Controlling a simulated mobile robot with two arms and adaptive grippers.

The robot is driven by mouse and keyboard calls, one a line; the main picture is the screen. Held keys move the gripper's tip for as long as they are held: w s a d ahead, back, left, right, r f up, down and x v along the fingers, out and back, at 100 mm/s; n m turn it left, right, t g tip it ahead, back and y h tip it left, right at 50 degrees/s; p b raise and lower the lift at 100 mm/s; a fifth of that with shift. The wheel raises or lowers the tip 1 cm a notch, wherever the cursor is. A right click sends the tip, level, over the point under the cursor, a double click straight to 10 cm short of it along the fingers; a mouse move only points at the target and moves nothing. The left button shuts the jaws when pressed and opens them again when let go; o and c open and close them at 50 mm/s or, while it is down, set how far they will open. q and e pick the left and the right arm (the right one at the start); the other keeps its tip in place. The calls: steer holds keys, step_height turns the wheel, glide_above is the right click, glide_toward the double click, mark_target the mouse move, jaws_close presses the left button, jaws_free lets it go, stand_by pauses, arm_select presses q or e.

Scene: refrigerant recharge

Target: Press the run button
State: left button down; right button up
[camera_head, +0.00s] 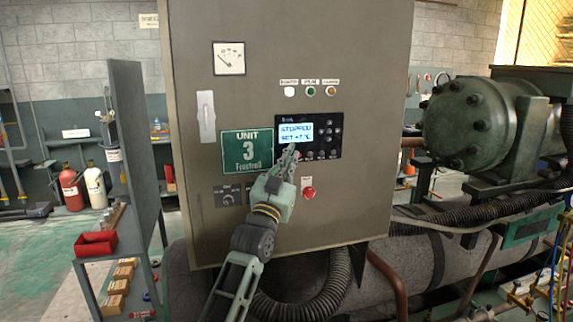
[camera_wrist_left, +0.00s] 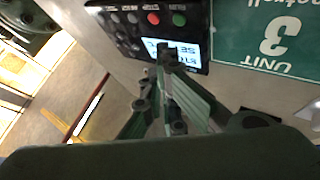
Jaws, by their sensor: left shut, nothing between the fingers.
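The black control panel (camera_head: 328,121) on the cabinet has a lit display (camera_head: 294,129) that reads "STOPPED" and a "SET" line. In the left wrist view the panel is upside down, and the green run button (camera_wrist_left: 179,19) and the red stop button (camera_wrist_left: 153,18) sit side by side near the display (camera_wrist_left: 187,54). My left gripper (camera_head: 292,148) is shut and empty, its tips in front of the panel's lower left part, covering that spot in the head view. In the left wrist view the fingertips (camera_wrist_left: 167,50) overlap the display; I cannot tell whether they touch. My right gripper is out of view.
A green "UNIT 3" sign (camera_head: 246,151) is left of the panel. A red mushroom button (camera_head: 309,193) sits below it, close to my left gripper. Indicator lamps (camera_head: 311,91) are above. A green compressor (camera_head: 470,124) stands at the right, a partition (camera_head: 135,155) at the left.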

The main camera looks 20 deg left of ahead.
arm_select(q)
steer(key=shift+w+a+b, duration=0.4)
steer(key=shift+w+a, duration=0.25)
steer(key=shift+w, duration=0.35)
steer(key=shift+w, duration=0.1)
stand_by(0.7)
steer(key=shift+w+a, duration=0.2)
steer(key=shift+w, duration=0.05)
steer(key=shift+w+a+r+b, duration=0.1)
steer(key=shift+w+a+b, duration=0.15)
steer(key=shift+w+b, duration=0.1)
stand_by(0.7)
steer(key=shift+s, duration=0.1)
steer(key=shift+s+d+p, duration=0.45)
steer(key=shift+s, duration=0.2)
